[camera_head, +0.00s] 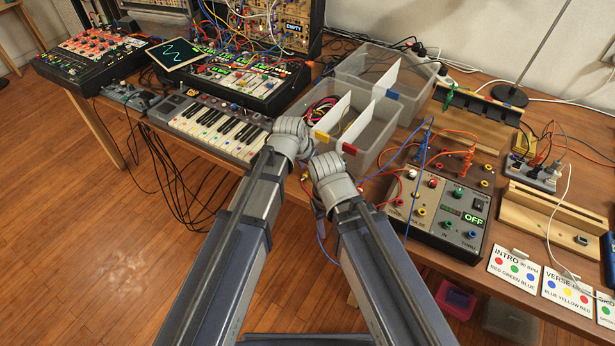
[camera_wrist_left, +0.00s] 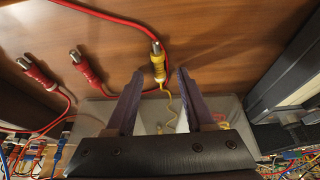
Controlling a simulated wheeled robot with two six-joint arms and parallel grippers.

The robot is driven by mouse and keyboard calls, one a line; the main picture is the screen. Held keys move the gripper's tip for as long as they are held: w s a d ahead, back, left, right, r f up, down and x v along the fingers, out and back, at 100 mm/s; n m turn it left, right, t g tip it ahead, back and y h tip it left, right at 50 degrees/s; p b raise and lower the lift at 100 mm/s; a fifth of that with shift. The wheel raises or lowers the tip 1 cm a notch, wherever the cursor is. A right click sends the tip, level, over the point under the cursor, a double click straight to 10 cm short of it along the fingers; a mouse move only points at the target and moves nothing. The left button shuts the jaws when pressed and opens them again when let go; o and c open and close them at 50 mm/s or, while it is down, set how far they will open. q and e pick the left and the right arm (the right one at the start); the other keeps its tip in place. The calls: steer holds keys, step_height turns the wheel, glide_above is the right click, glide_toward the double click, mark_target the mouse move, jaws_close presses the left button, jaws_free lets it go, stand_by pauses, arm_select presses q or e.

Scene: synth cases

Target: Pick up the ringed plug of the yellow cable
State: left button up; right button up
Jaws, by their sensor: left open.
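A yellow plug (camera_wrist_left: 157,65) with a metal tip shows in the left wrist view, in front of a wooden surface. Its thin yellow cable (camera_wrist_left: 170,102) runs down between my fingers toward a clear bin. I cannot make out a ring on the plug. My left gripper (camera_wrist_left: 160,76) is open, with the plug's rear end between and just beyond its fingertips, not gripped. In the head view both grippers are hidden by my arms. Yellow cable among other cables shows in the clear bin (camera_head: 388,134) there.
Two red plugs (camera_wrist_left: 39,73) (camera_wrist_left: 85,67) lie left of the yellow one, with a red cable (camera_wrist_left: 110,17) above. In the head view, a keyboard (camera_head: 216,125) stands left of the bins and a grey jack box (camera_head: 440,212) right. White dividers (camera_head: 333,115) rise from the bin.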

steer(key=shift+r, duration=0.1)
arm_select(q)
jaws_close()
stand_by(0.5)
steer(key=shift+r, duration=0.1)
